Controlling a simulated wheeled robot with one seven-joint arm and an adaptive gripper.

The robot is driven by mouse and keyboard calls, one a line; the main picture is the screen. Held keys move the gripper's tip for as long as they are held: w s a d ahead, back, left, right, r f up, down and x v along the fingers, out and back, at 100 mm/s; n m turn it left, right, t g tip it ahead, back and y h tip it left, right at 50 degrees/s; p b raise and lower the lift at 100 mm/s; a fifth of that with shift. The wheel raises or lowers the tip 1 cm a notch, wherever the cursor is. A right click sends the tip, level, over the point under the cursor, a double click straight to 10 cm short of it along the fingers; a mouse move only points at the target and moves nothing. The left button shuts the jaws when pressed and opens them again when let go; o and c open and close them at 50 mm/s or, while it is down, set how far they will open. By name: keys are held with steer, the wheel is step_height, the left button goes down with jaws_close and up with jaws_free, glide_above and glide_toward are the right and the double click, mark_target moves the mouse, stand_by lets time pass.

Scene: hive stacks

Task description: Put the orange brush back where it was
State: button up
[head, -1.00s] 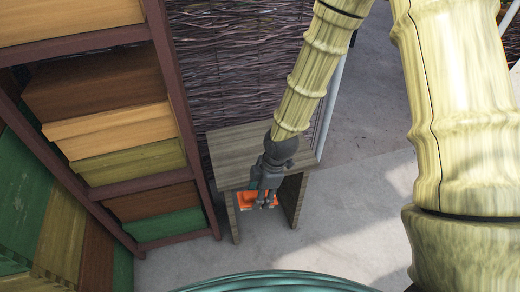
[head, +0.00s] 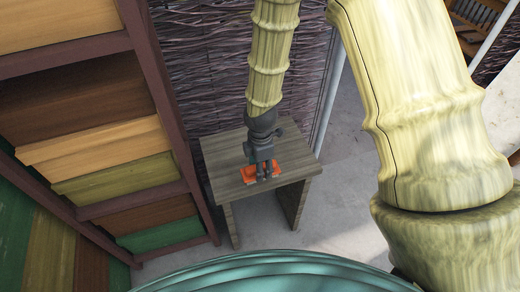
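The orange brush (head: 249,175) is at the tips of my gripper (head: 264,173), over the top of a small grey wooden table (head: 222,155). Orange shows on both sides of the dark fingers, which hide its middle. My gripper points down and appears shut on the brush, since the two have moved together. I cannot tell whether the brush touches the tabletop or hangs just above it.
A dark wooden rack (head: 160,95) with coloured hive boxes (head: 100,145) stands close on the left. A woven wall (head: 215,75) rises behind the table. The visible tabletop around the brush is bare. Grey floor (head: 350,205) lies to the right.

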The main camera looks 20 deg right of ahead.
steer(key=w+d, duration=0.1)
steer(key=w, duration=0.2)
steer(key=w+d, duration=0.1)
steer(key=w, duration=0.2)
steer(key=w+d+f+p, duration=0.1)
steer(key=w, duration=0.2)
steer(key=shift+w, duration=0.4)
steer(key=shift+f, duration=1.75)
steer(key=o, duration=1.2)
steer(key=shift+r, duration=0.15)
step_height(320, 180, up, 12)
steer(key=shift+f, duration=0.15)
